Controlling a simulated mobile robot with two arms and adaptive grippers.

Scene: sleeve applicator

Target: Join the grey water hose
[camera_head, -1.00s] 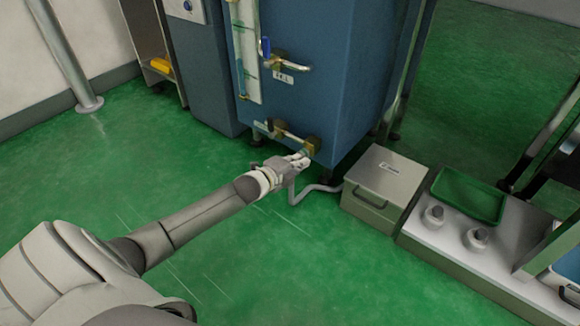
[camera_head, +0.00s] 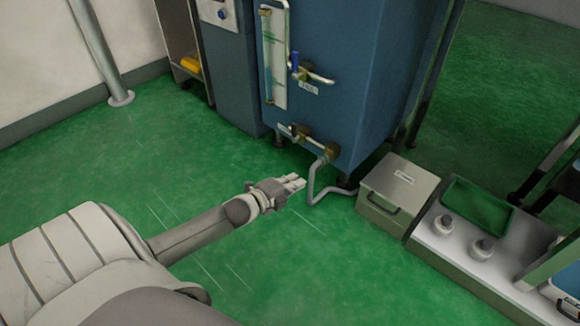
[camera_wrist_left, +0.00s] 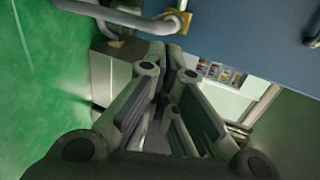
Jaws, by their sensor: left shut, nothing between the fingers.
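The grey water hose (camera_head: 315,186) runs along the floor from behind a grey box, then bends up to a brass fitting (camera_head: 331,150) low on the blue tank (camera_head: 355,95). Its upper end meets the fitting, with no gap that I can see. In the left wrist view the hose (camera_wrist_left: 120,15) also reaches the brass fitting (camera_wrist_left: 184,20) at the top. My left gripper (camera_head: 298,182) is shut and empty, left of and below the fitting, apart from the hose. It also shows in the left wrist view (camera_wrist_left: 168,60). My right gripper is not in view.
A grey box (camera_head: 398,185) with a handle stands right of the hose. Beyond it is a low bench (camera_head: 455,255) with a green tray (camera_head: 477,203) and two round knobs. A blue-handled valve (camera_head: 297,66) is higher on the tank. The green floor at left is clear.

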